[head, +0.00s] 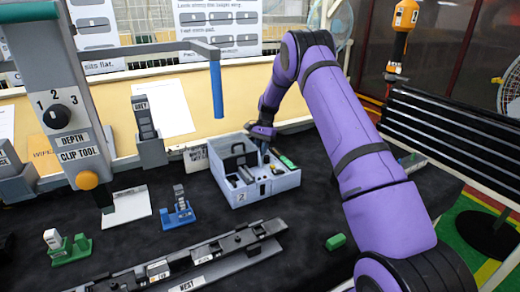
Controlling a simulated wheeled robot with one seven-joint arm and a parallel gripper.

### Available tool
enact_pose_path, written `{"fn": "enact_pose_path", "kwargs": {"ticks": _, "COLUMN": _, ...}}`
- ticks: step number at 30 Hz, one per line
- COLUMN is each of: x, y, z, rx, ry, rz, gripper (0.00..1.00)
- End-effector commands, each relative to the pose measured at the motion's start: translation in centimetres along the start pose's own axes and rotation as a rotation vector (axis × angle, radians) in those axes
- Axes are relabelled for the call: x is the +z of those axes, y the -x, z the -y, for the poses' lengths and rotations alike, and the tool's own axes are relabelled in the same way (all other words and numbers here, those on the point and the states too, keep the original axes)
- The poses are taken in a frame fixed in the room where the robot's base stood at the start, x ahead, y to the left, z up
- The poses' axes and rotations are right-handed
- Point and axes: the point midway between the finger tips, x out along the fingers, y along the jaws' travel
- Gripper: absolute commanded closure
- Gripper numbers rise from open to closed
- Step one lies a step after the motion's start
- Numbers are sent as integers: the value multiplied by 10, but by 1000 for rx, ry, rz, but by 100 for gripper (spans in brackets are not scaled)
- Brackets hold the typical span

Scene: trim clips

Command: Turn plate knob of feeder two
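The feeder marked 2, a light grey open box (284,184), stands on the dark bench mat near the middle of the head view. Dark clip-like pieces (241,178) and a green-ended piece (288,162) lie inside it. My purple arm reaches over from the right. My gripper (263,146) is small and dark at the box's back edge, pointing down at or into it. Its fingertips are too small and dark to tell open from shut. I cannot make out for sure which part is the plate knob.
A grey depth clip tool with a black dial (61,117) stands at left. A blue holder (178,215), a green holder (70,250) and a long nest rail (190,262) lie in front. A green block (336,241) sits right of the rail. A blue handle (216,90) hangs behind.

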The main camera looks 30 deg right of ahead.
Motion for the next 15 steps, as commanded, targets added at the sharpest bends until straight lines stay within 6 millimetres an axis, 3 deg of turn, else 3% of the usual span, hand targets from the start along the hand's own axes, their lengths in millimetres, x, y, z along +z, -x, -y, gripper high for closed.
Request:
{"fn": "enact_pose_path", "kwargs": {"ticks": 10, "x": 0, "y": 1, "z": 0, "rx": -1, "ry": -1, "rz": -1, "gripper": 62}}
{"fn": "enact_pose_path", "kwargs": {"ticks": 15, "x": -1, "y": 17, "z": 0, "rx": -3, "ry": -1, "rz": -3, "gripper": 62}}
